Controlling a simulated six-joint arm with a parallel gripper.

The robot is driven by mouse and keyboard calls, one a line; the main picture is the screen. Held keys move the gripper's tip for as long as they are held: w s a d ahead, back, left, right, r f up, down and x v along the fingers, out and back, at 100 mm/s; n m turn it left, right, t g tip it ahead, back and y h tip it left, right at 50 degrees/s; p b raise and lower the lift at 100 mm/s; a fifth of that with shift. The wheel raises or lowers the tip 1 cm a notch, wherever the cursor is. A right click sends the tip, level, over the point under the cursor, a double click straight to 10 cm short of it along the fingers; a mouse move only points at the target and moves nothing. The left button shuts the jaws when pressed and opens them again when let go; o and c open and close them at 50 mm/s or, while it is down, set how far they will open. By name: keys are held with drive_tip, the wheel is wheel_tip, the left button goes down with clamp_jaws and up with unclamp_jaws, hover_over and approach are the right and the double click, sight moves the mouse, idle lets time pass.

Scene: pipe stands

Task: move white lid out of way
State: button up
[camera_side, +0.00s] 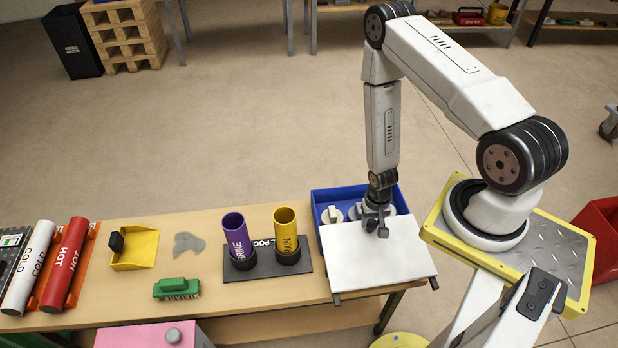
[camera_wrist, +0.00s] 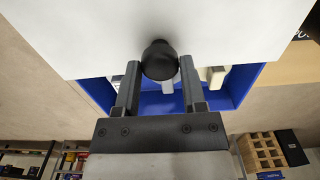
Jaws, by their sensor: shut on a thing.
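The white lid (camera_side: 375,262) is a flat square panel at the right end of the bench. It covers the near part of a blue bin (camera_side: 322,199), whose far part shows open behind it. In the wrist view the lid (camera_wrist: 80,30) fills the top, with a black knob (camera_wrist: 160,62) between my fingers. My gripper (camera_side: 378,226) is shut on the knob near the lid's far edge. Whether the lid touches the bin or is slightly raised, I cannot tell.
White and grey parts (camera_side: 332,214) sit in the open part of the bin. Left of it stand a purple pipe (camera_side: 236,236) and a yellow pipe (camera_side: 285,230) on a black base. A green brush (camera_side: 176,287), yellow dustpan (camera_side: 137,247) and red pipe (camera_side: 65,262) are further left.

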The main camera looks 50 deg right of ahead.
drive_tip(key=o, duration=0.8)
drive_tip(key=shift+a, duration=0.1)
drive_tip(key=shift+c, duration=0.2)
drive_tip(key=shift+r, duration=0.1)
drive_tip(key=shift+r, duration=3.4)
drive_tip(key=shift+w+r, duration=0.25)
drive_tip(key=shift+r, duration=0.1)
drive_tip(key=w+a+r+n+t, duration=0.1)
drive_tip(key=w+a+r+n, duration=0.1)
drive_tip(key=r, duration=0.6)
drive_tip(key=w+a+r+n, duration=0.1)
drive_tip(key=a+r+n, duration=0.3)
drive_tip(key=r, duration=0.5)
drive_tip(key=w+a+r+n+t, duration=0.1)
drive_tip(key=w+a+r+n, duration=0.1)
drive_tip(key=a+r, duration=0.3)
wheel_tip(320, 180, up, 4)
drive_tip(key=shift+w+f+n+t, duration=0.2)
drive_tip(key=shift+w+n+t, duration=0.1)
drive_tip(key=shift+n, duration=0.2)
